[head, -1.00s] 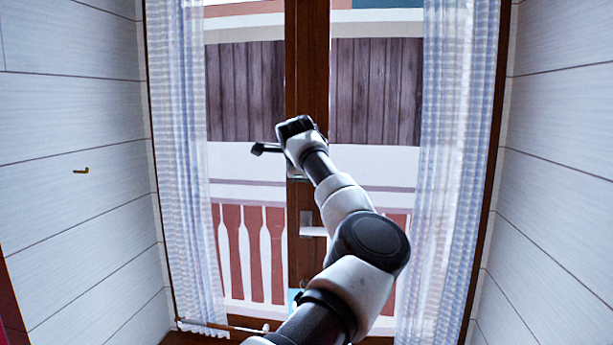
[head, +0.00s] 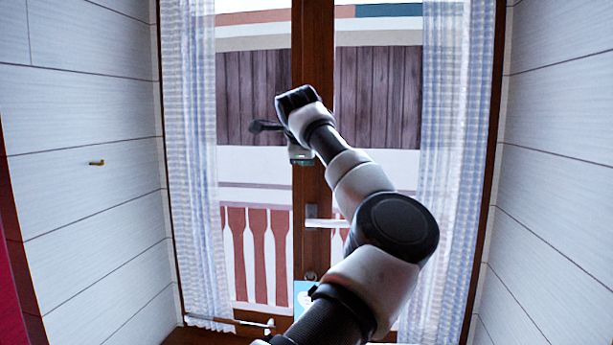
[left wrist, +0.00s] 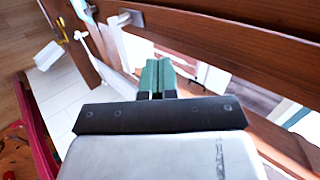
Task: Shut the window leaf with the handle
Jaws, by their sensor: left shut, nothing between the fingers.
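The brown wooden window leaf frame (head: 311,182) stands upright in the middle of the head view. Its pale metal handle (head: 313,222) has a lever that points right, partly behind my arm. The handle also shows in the left wrist view (left wrist: 127,18), on the wood beyond the fingers. My left gripper (head: 301,157) is above the handle, in front of the wood, and apart from the handle. In the left wrist view its green fingertips (left wrist: 157,76) are together and empty. I cannot tell how far the leaf stands open. My right gripper is not in view.
Sheer curtains hang at the left (head: 190,180) and right (head: 445,150) of the window. White plank walls (head: 85,120) close in on both sides. A light blue card (head: 302,297) hangs low on the window.

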